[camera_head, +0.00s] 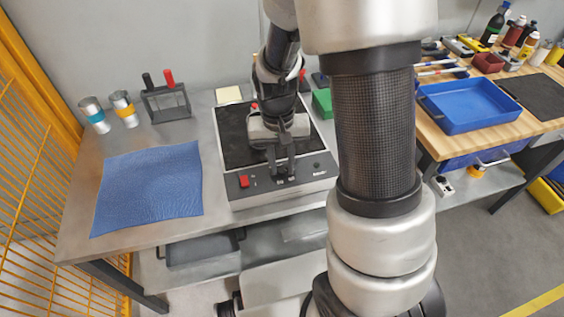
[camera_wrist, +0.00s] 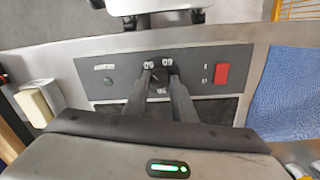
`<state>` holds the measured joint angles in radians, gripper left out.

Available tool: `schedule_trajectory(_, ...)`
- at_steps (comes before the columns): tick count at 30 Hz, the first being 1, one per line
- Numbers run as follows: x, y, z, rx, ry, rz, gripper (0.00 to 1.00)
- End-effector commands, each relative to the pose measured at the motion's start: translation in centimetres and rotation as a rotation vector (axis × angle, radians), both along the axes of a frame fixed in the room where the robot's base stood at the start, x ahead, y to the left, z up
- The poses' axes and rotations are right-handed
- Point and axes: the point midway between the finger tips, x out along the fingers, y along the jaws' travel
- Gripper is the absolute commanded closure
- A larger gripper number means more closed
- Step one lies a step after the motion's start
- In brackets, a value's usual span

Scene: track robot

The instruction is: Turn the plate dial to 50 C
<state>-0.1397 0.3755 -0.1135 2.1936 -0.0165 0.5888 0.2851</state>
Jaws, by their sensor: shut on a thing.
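The hot plate (camera_head: 234,207) stands on the grey bench, with a black top and a dark front panel. In the head view my gripper (camera_head: 281,177) reaches down to the panel front, right of the red switch. The fingers hide most of the dial. The number labels near it are too small to read surely.
A blue cloth (camera_head: 150,188) lies left of the plate. Two cans (camera_head: 93,113) and a small rack (camera_head: 168,103) stand behind it. A green block (camera_head: 322,103) is right of the plate. A blue tray (camera_head: 470,120) sits on the wooden table. A yellow fence (camera_head: 30,180) bounds the left.

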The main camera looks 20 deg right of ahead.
Motion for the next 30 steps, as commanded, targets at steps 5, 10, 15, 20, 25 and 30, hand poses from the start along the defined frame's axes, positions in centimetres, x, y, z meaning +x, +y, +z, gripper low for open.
schedule_trajectory(5,0.05,-0.02,0.06,0.0,-0.001,-0.036,0.98)
schedule_trajectory(10,0.04,-0.03,0.05,0.0,-0.001,-0.047,0.98)
schedule_trajectory(15,0.04,-0.03,0.04,0.0,0.0,-0.047,0.98)
schedule_trajectory(20,0.05,-0.02,0.05,0.0,-0.001,-0.046,0.71)
schedule_trajectory(25,0.03,-0.02,0.03,0.0,0.0,-0.046,0.57)
schedule_trajectory(30,0.02,-0.01,0.03,0.0,0.0,-0.046,0.57)
